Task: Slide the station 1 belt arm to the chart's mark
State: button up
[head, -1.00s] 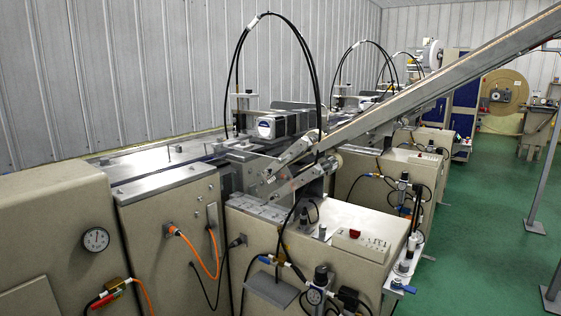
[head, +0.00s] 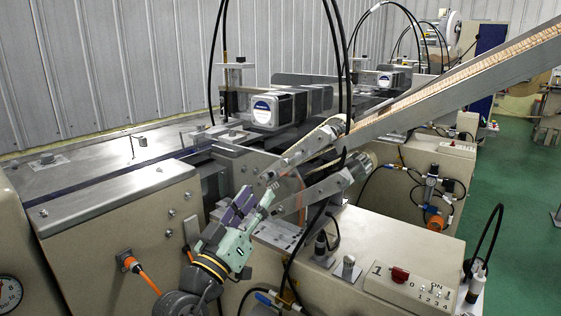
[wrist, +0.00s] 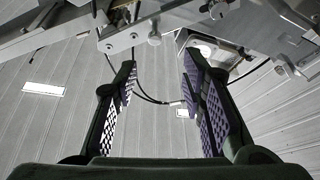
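Station 1 carries a grey upper metal arm (head: 298,152) and a lower metal arm (head: 318,190) with a round end, both sloping beside the conveyor. I cannot tell which is the belt arm. No chart or mark is readable. My gripper (head: 258,192) is left of these arms, in front of the machine's side plate, pointing up and right. In the wrist view my gripper (wrist: 158,82) has its two padded fingers wide apart with nothing between them. A metal bar with bolts (wrist: 150,30) crosses just beyond the fingertips; contact is not visible.
The station 1 cabinet (head: 400,240) bears a panel with a red switch (head: 400,274). Black cables (head: 342,100) loop in front of the arms. The slanted conveyor (head: 460,85) rises to the right. A motor (head: 268,110) sits behind.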

aim_at(284, 165)
jog(key=shift+g+h, duration=0.3)
jog(key=p+x, duration=0.1)
jog(key=x, duration=0.2)
jog(key=p+x, duration=0.1)
jog(key=x, duration=0.2)
jog(key=p+x, duration=0.1)
jog(key=x, duration=0.2)
jog(key=shift+w+d+r, duration=0.15)
jog(key=shift+d+r, duration=0.05)
jog(key=shift+d, duration=0.25)
jog(key=shift+w+d+r+p, duration=0.15)
jog(key=shift+w+d+p, duration=0.15)
jog(key=shift+w, duration=0.25)
jog(key=shift+c, duration=0.2)
grip_shut()
